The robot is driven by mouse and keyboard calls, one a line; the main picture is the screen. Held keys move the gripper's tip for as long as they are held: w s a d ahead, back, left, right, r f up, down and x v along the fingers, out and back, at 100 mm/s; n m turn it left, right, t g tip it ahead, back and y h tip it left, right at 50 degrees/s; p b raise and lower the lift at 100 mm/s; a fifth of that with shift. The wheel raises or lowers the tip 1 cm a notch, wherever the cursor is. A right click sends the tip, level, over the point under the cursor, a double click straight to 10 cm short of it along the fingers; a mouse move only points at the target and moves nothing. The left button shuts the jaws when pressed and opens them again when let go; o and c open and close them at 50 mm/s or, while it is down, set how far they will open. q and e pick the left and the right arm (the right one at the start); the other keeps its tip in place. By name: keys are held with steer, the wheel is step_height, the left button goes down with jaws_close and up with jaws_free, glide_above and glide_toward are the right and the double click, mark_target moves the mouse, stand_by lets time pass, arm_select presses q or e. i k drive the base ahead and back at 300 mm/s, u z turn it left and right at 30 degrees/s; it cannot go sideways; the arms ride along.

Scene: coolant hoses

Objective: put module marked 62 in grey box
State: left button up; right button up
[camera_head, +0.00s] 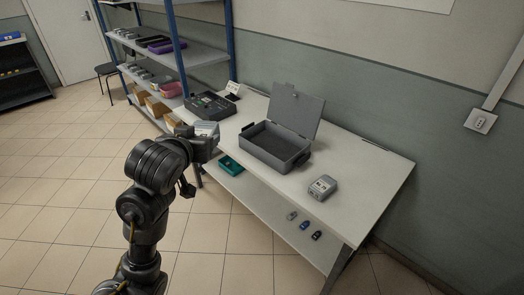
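The grey box (273,152) stands open on the white table, its lid (294,108) tilted up at the back. Its dark inside looks empty. My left gripper (203,138) is at the table's left front edge, left of the box. It appears shut on a grey module (207,129), partly hidden by the fingers. Another grey module (322,187) with dark marks on top lies on the table, right of the box. The numbers on both modules are too small to read. My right gripper is not in view.
A dark tray with parts (210,104) and a small white sign (232,88) are at the table's far left end. A green bin (231,165) and several small items (304,225) are on the lower shelf. Blue-post shelving stands behind. The table's right end is clear.

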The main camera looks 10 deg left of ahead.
mark_target(273, 148)
steer(key=u, duration=0.05)
steer(key=i, duration=1.5)
steer(key=z, duration=0.7)
